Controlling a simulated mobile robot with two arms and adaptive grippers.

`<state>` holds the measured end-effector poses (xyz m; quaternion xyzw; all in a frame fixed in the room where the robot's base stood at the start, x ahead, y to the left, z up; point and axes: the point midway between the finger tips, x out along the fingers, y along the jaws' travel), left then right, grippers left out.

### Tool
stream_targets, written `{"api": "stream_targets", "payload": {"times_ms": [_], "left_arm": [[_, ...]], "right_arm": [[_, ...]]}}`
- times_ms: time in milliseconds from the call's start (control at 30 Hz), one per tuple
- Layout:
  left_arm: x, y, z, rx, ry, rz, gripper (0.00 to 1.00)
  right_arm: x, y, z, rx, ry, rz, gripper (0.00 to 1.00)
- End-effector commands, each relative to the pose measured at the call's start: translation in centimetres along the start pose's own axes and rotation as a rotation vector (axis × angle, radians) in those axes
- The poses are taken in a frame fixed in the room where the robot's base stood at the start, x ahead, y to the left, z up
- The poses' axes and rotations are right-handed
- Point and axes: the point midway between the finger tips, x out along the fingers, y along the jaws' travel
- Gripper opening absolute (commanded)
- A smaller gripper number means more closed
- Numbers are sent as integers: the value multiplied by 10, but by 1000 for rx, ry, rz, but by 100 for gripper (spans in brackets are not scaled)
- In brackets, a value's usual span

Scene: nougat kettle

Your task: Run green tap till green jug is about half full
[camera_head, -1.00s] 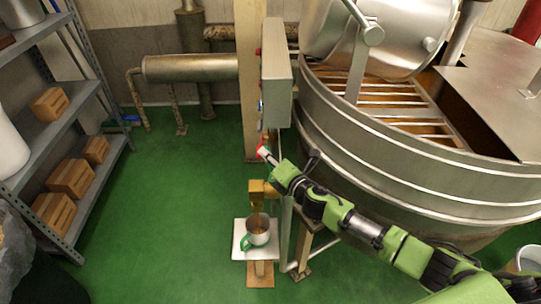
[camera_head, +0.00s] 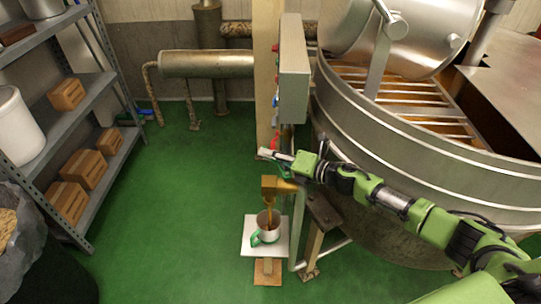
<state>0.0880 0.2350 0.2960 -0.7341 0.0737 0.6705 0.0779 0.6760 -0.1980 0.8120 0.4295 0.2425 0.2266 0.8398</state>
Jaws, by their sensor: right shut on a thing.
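A small metal jug with a green handle (camera_head: 267,236) stands upright on a white square plate (camera_head: 248,247) on a low wooden stand. A brass tap (camera_head: 272,185) sits right above it, and an amber-brown stream (camera_head: 269,208) runs from its spout into the jug. Brown liquid shows inside the jug, but its level is hard to read. My right gripper (camera_head: 279,158) is just above the tap, shut on what looks like the tap's green handle (camera_head: 284,171), which is partly hidden by the fingers. My left gripper is out of view.
The large metal kettle (camera_head: 400,150) fills the right side, with a grey control box (camera_head: 294,85) on a post at its left. A shelf rack (camera_head: 75,130) with wooden boxes stands at the left. The green floor (camera_head: 175,215) between is clear.

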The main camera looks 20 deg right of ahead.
Motion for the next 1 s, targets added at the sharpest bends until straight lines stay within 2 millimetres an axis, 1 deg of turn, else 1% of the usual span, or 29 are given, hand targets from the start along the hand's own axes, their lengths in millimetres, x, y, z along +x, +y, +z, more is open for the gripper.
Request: {"api": "stream_targets", "payload": {"times_ms": [267, 300, 367, 667, 767, 867, 1000], "left_arm": [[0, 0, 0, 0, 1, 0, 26], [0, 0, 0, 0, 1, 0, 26], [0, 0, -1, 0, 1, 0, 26], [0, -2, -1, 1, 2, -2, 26], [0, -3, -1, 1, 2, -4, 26], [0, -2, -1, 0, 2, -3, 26], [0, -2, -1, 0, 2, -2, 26]], "right_arm": [[0, 0, 0, 0, 0, 0, 0], [0, 0, 0, 0, 0, 0, 17], [0, 0, 0, 0, 0, 0, 31], [0, 0, 0, 0, 0, 0, 31], [0, 3, 2, -1, 0, 1, 31], [-3, 13, 9, -5, -1, 1, 31], [-9, 37, 25, -9, -2, 4, 31]]}}
